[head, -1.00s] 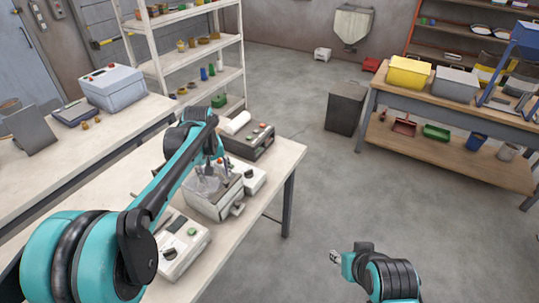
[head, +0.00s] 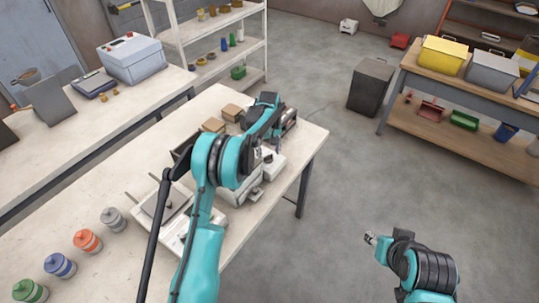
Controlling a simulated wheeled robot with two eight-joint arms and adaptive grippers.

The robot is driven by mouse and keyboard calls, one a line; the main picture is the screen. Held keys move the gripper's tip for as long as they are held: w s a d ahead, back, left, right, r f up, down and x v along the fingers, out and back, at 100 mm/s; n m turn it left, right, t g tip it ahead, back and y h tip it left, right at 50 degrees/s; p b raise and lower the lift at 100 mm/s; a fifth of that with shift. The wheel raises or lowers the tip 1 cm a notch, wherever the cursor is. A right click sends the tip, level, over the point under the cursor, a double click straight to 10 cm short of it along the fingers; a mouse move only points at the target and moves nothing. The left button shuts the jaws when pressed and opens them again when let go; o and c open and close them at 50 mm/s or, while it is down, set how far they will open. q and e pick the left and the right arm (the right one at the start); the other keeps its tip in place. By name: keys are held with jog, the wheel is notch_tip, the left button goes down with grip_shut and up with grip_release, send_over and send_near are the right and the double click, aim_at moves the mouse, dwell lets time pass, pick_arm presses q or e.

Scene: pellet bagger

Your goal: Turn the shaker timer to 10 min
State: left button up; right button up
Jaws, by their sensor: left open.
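A white unit with a small dark knob (head: 268,159) stands near the right edge of the white table. I cannot read any timer scale on it. Beside it is a pale machine (head: 240,191), partly hidden by my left arm. Another pale control box (head: 172,243) stands nearer the front, also partly covered by the arm. My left gripper (head: 256,150) is open, pointing down close to the knobbed unit; its fingertips are small and partly hidden, and I cannot tell whether they touch. My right gripper (head: 370,238) is over the floor, away from the table, its fingers too small to judge.
Several lidded jars (head: 87,241) stand at the table's front left. Small brown boxes (head: 232,112) sit at the back. A dark bin (head: 370,86) stands on the floor. A side bench holds a yellow bin (head: 442,55).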

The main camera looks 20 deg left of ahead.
pick_arm(q)
jog(key=shift+f, duration=0.8)
jog(key=c, duration=1.2)
jog(key=shift+o, duration=0.2)
